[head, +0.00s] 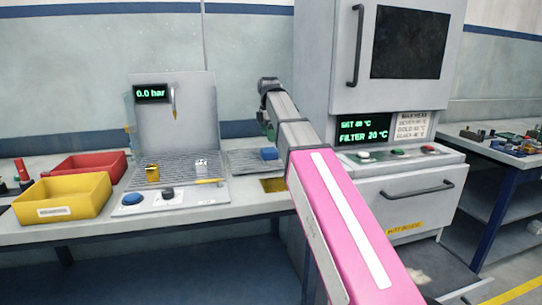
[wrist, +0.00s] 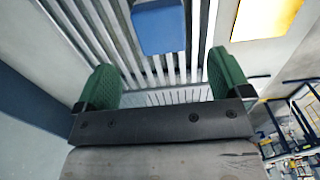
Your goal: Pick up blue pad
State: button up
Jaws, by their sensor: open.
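The blue pad (head: 269,153) is a small blue block lying on a ribbed metal rack at the right of the bench. In the wrist view the blue pad (wrist: 159,27) shows at the top, cut by the frame edge, on light metal slats. My gripper (wrist: 164,66) has its two green fingers spread wide with nothing between them. The pad lies beyond the fingertips, roughly centred between them and apart from both. In the head view my arm's end stands above and slightly left of the pad; the fingers are mostly hidden there.
A grey panel with a 0.0 bar display (head: 151,93) stands to the left, with yellow (head: 62,211) and red (head: 92,163) bins beyond. A tall grey oven cabinet (head: 391,205) stands close on the right.

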aim_at(269, 150)
notch_tip(269, 150, down, 8)
jog(key=shift+f, duration=0.25)
jog(key=c, duration=1)
